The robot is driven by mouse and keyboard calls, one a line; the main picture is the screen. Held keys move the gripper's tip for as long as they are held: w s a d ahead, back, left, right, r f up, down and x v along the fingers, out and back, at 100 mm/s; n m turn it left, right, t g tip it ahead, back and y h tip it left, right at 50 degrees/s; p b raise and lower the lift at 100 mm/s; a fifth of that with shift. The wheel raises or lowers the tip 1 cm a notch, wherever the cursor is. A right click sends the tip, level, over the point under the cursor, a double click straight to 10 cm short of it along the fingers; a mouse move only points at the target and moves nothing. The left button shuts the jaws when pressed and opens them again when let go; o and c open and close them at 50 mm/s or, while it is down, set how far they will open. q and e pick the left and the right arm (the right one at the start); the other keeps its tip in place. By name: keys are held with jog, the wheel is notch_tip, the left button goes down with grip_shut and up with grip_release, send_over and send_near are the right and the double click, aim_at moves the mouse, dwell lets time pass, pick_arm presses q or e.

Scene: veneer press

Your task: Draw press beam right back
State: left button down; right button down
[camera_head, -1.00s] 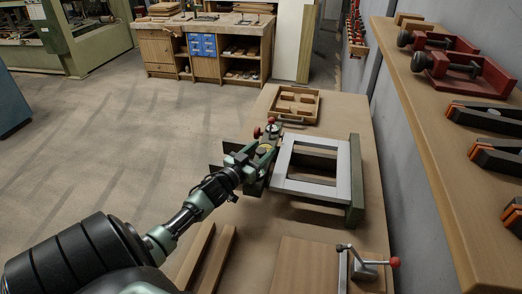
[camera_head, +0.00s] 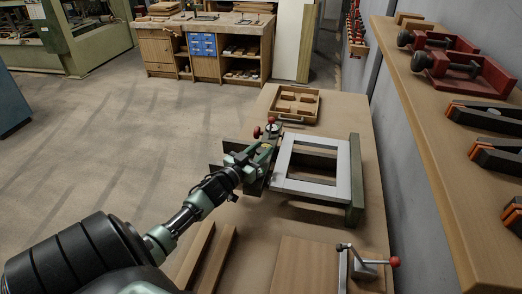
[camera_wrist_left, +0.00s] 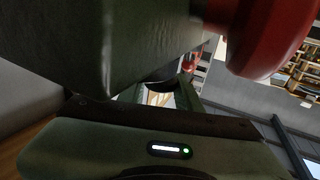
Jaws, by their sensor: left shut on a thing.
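The press stands on the bench, with a pale grey frame (camera_head: 341,172) between a dark green beam at the right (camera_head: 356,182) and the green press beam (camera_head: 270,150) at the left. Red knobs (camera_head: 271,120) show at the far end of the press beam. My left gripper (camera_head: 249,163) is shut on the press beam, reaching it from the left; its fingertips are partly hidden. In the left wrist view, a green block (camera_wrist_left: 105,45) fills the upper left, very close, with a red knob (camera_wrist_left: 268,38) beside it. My right gripper is not in view.
A wooden tray (camera_head: 316,107) lies beyond the press. A wooden board (camera_head: 303,268) and a red-knobbed clamp (camera_head: 362,265) are nearer. A wall shelf (camera_head: 430,120) with clamps runs along the right. The floor at the left is clear.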

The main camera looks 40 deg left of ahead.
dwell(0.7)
pick_arm(q)
jog(key=shift+s+a, duration=0.1)
jog(key=shift+a, duration=0.1)
jog(key=s+a, duration=0.1)
jog(key=a, duration=0.2)
jog(key=s+a, duration=0.2)
jog(key=a, duration=0.1)
jog(key=s+a, duration=0.1)
jog(key=a, duration=0.1)
jog(key=shift+s+a, duration=0.4)
jog(key=shift+w+d, duration=0.1)
jog(key=shift+d, duration=0.05)
jog(key=c, duration=1)
grip_release()
jog(key=shift+c, duration=0.2)
jog(key=shift+a, duration=0.3)
jog(key=shift+d, duration=0.1)
